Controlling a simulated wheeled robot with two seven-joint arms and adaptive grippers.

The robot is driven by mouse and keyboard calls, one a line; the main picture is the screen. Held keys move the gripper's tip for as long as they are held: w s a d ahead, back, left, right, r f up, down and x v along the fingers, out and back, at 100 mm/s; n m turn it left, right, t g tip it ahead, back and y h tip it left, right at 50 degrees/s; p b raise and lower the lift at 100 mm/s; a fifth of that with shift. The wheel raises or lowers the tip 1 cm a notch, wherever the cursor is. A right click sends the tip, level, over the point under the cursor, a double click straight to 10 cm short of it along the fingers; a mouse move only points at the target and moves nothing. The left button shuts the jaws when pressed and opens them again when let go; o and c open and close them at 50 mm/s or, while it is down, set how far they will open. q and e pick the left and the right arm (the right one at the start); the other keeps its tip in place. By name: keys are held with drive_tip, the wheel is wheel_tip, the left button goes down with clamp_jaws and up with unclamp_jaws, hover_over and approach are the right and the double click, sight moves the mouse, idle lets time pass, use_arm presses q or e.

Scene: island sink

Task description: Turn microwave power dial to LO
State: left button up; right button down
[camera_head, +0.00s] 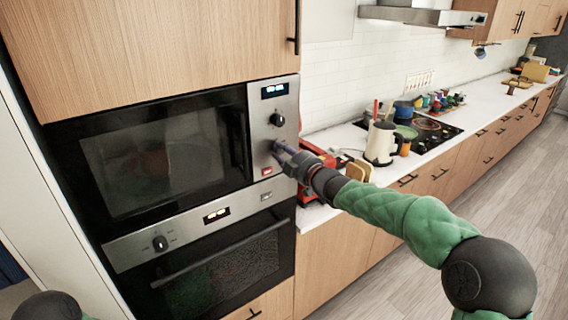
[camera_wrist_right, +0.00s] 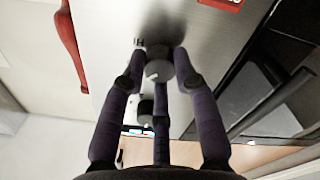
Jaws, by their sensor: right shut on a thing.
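The microwave (camera_head: 155,160) is built into the wall cabinet, with a steel control panel (camera_head: 284,93) on its right side. My right gripper (camera_head: 277,150) reaches the lower dial on this panel. In the right wrist view the grey round lower dial (camera_wrist_right: 158,68) sits between the dark fingers of my right gripper (camera_wrist_right: 160,62), which are shut on it. A small dark label shows beside the dial; the dial's exact setting is not readable. The upper dial (camera_head: 277,119) is free, below the lit display (camera_head: 274,90). My left gripper is out of view.
A red button (camera_head: 266,171) sits below the gripped dial. An oven (camera_head: 220,262) is underneath. The floor (camera_head: 480,215) in front is clear.

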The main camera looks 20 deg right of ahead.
drive_tip(key=n+b, duration=0.2)
drive_tip(key=n, duration=0.1)
drive_tip(key=n+b, duration=0.1)
drive_tip(key=shift+r+n+b, duration=0.3)
drive_tip(key=shift+b, duration=0.05)
drive_tip(key=n+b, duration=0.2)
drive_tip(key=n, duration=0.2)
drive_tip(key=shift+a+b, duration=0.1)
drive_tip(key=shift+b, duration=0.2)
drive_tip(key=shift+f+n, duration=0.1)
drive_tip(key=shift+n, duration=0.3)
drive_tip(key=c, duration=1.4)
unclamp_jaws()
drive_tip(key=o, duration=0.4)
drive_tip(key=shift+a+f, duration=0.1)
drive_tip(key=shift+a, duration=0.1)
drive_tip(key=shift+o, duration=0.2)
drive_tip(key=shift+d+f, duration=0.1)
drive_tip(key=shift+d, duration=0.05)
